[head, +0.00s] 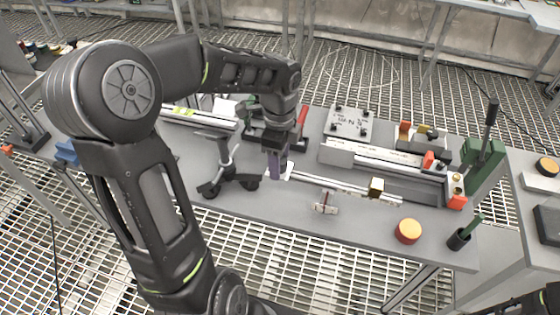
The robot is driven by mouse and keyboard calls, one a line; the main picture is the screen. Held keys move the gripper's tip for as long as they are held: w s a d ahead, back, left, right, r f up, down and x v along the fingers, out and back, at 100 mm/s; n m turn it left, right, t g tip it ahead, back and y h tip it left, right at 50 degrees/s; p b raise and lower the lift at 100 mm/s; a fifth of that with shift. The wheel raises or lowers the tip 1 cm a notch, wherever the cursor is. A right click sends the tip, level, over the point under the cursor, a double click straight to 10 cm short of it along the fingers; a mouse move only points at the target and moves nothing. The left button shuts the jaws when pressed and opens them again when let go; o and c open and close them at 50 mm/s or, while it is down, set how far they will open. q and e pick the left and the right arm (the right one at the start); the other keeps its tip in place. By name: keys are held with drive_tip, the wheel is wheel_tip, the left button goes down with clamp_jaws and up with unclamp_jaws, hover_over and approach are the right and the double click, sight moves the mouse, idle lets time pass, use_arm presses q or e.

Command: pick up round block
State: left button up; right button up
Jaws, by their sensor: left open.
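The round block (408,231) is a short cylinder with a yellow-orange top and a darker red-orange side. It sits on the grey workbench (330,240) near its front edge, right of centre. My left gripper (277,172) points down over the middle of the bench, well to the left of the round block. It is open. A purple upright shape shows at its fingers; I cannot tell whether it is part of the gripper or a thing behind it. My right gripper is not in view.
A dark cup with a green stick (460,238) stands right of the round block. A small gold cube (376,187) and a metal rail (340,186) lie behind it. A black tripod stand (226,175) is left of my gripper. Bare bench lies left of the block.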

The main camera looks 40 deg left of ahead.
use_arm(q)
drive_tip(key=shift+c, duration=0.3)
clamp_jaws()
idle(0.7)
